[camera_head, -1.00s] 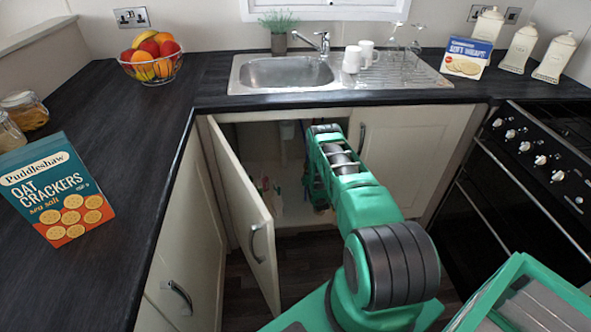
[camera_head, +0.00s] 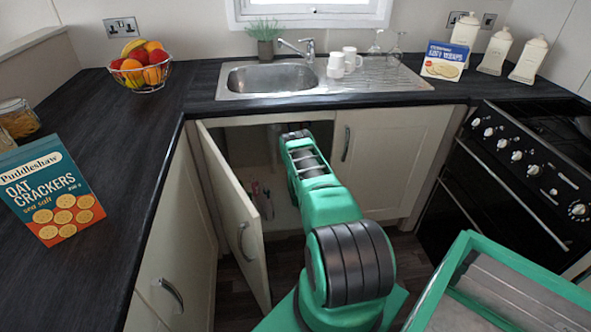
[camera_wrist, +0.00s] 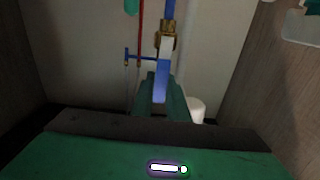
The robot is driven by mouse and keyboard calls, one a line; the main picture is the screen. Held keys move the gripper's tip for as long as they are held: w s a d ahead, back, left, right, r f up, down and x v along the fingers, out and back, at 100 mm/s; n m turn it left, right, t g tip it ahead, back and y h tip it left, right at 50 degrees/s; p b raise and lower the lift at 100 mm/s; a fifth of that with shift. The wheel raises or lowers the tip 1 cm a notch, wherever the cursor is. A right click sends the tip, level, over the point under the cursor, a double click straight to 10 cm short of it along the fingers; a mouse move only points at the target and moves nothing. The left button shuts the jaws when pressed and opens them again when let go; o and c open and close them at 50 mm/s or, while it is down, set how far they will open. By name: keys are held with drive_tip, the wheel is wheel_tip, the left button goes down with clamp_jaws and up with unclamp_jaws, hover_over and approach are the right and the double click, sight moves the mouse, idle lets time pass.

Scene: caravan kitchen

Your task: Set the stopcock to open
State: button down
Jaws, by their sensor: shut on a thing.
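The stopcock has a brass body (camera_wrist: 167,32) on a blue pipe (camera_wrist: 169,8) in the wrist view, with a blue lever (camera_wrist: 161,82) below it. The lever looks roughly in line with the pipe, but it may also point towards the camera; I cannot tell its exact angle. My gripper (camera_wrist: 161,100) has its green fingers around the lower part of the lever and is shut on it. In the head view my arm reaches into the open cupboard under the sink, and it hides the stopcock and my fingertips.
A red pipe (camera_wrist: 140,35) with a small blue tee handle (camera_wrist: 139,55) is close left of the stopcock. A white pipe (camera_wrist: 196,108) stands at right. The open cupboard door (camera_head: 236,215) is left of my arm; the closed door (camera_head: 385,160) is right.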

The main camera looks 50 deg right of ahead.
drive_tip(key=shift+s+a+f, duration=0.1)
drive_tip(key=shift+s+f, duration=0.05)
drive_tip(key=shift+f, duration=0.15)
drive_tip(key=c, duration=1.7)
unclamp_jaws()
drive_tip(key=shift+r, duration=0.1)
drive_tip(key=v, duration=1)
drive_tip(key=shift+s+a, duration=0.2)
